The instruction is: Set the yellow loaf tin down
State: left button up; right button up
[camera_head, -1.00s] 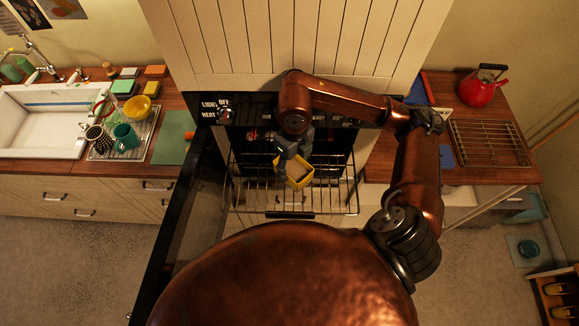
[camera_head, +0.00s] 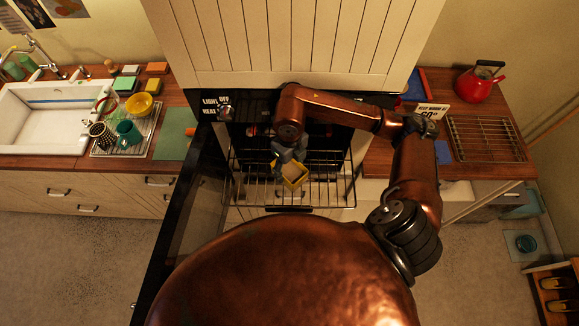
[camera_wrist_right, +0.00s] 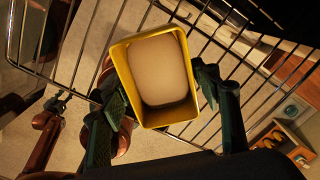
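The yellow loaf tin (camera_head: 303,179) is in the head view over the pulled-out oven rack (camera_head: 255,190). In the right wrist view the yellow loaf tin (camera_wrist_right: 127,80) has a pale, smooth filling inside. My right gripper (camera_head: 287,158) reaches down to the tin from the oven side. In the right wrist view the fingers of my right gripper (camera_wrist_right: 162,98) lie against two opposite sides of the tin. Rack bars show beneath the tin. I cannot tell whether its base touches them. My left gripper is not in view.
The dark oven door (camera_head: 185,215) hangs open left of the rack. A red kettle (camera_head: 475,88) and a wire cooling rack (camera_head: 486,140) are on the right counter. A sink (camera_head: 40,118) and a dish rack (camera_head: 128,140) with crockery are on the left.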

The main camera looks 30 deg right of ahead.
aim_at(290, 175)
jog(key=shift+o, duration=1.4)
jog(key=shift+s+r, duration=0.1)
jog(key=shift+r, duration=0.1)
notch_tip(290, 175, up, 12)
jog(key=p, duration=0.5)
